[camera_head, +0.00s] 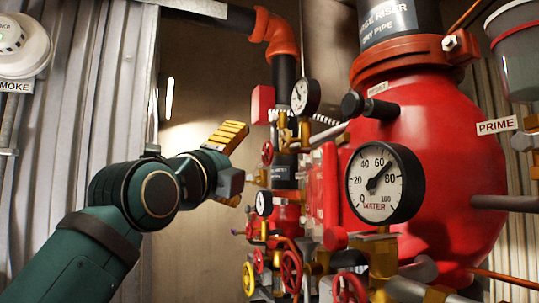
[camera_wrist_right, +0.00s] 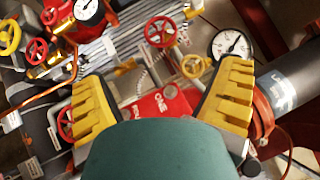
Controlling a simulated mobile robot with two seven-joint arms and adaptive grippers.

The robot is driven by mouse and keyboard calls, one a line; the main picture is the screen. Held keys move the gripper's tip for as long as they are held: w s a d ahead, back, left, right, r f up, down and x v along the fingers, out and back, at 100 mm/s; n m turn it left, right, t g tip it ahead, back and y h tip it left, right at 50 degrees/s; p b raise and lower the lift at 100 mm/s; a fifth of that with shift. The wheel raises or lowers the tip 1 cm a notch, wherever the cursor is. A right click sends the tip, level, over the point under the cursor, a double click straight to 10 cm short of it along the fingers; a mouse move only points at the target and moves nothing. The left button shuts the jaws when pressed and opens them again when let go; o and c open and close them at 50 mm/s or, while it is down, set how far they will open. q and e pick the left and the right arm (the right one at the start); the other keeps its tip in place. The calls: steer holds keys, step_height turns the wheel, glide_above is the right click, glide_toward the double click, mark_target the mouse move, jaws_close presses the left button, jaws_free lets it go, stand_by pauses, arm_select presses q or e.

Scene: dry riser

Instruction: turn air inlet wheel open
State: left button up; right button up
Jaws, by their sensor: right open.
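Several small handwheels sit on the riser's piping; I cannot tell which is the air inlet wheel. In the head view a red wheel (camera_head: 267,152) is just right of my right gripper (camera_head: 238,168), and a lower red wheel (camera_head: 291,271) and a yellow wheel (camera_head: 248,278) are below. In the right wrist view my right gripper (camera_wrist_right: 160,92) is open and empty, its yellow fingers wide apart. My left gripper is out of view.
A large red riser body (camera_head: 450,150) and a water gauge (camera_head: 383,183) fill the right. A smaller gauge (camera_head: 305,97) is above the red wheel. A smoke detector (camera_head: 22,42) hangs on the corrugated wall at left. Free space is around my arm's left side.

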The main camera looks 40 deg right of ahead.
mark_target(265, 154)
steer(key=p+x, duration=0.2)
steer(key=x, duration=1.1)
steer(key=shift+s+p, duration=0.1)
steer(key=shift+p, duration=0.3)
steer(key=c, duration=1.2)
